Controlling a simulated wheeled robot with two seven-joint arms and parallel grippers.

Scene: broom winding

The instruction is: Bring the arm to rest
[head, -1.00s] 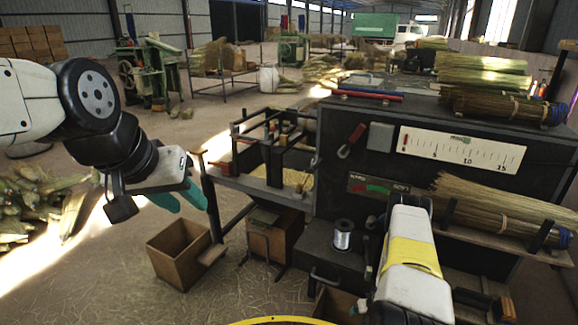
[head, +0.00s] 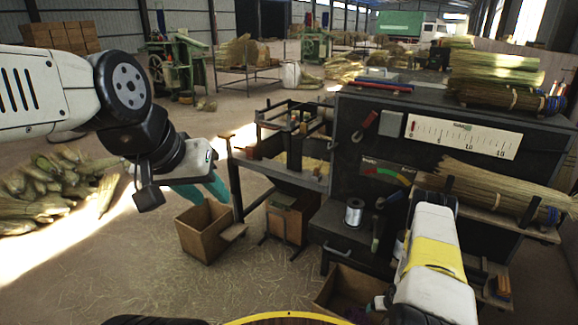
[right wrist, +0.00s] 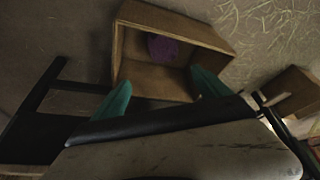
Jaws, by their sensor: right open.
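My left arm comes in from the left in the head view.
The dark winding machine (head: 335,240) carries a wire spool (head: 354,212), a gauge panel (head: 463,137) and broom straw bundles (head: 490,185). A cardboard box (head: 207,232) stands left of it; another box (head: 352,285) is at its foot. Straw bundles (head: 50,185) lie left. The floor between is open.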

